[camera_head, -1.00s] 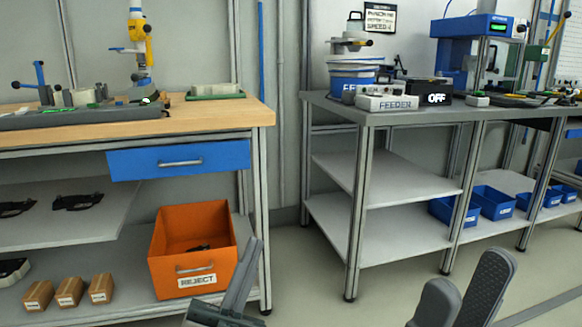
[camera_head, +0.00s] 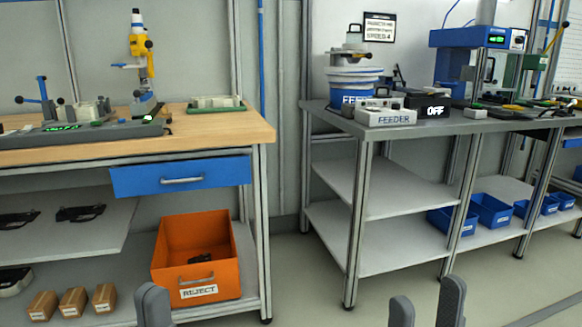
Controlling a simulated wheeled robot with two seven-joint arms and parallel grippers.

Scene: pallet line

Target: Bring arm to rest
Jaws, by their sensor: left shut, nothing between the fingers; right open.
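My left gripper (camera_head: 153,305) shows at the bottom edge, in front of the left workbench (camera_head: 215,132). Its grey fingers are together with nothing between them. My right gripper (camera_head: 427,308) is at the bottom edge right of the middle, over the floor. Its two grey fingers stand apart and it is empty. Most of both arms is out of the frame.
An orange reject bin (camera_head: 208,293) and several small boxes (camera_head: 73,302) sit on the workbench's lower shelf. A grey bench (camera_head: 480,125) on the right carries the feeder (camera_head: 386,117). Blue bins (camera_head: 490,211) stand on its lower shelf. The floor between is clear.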

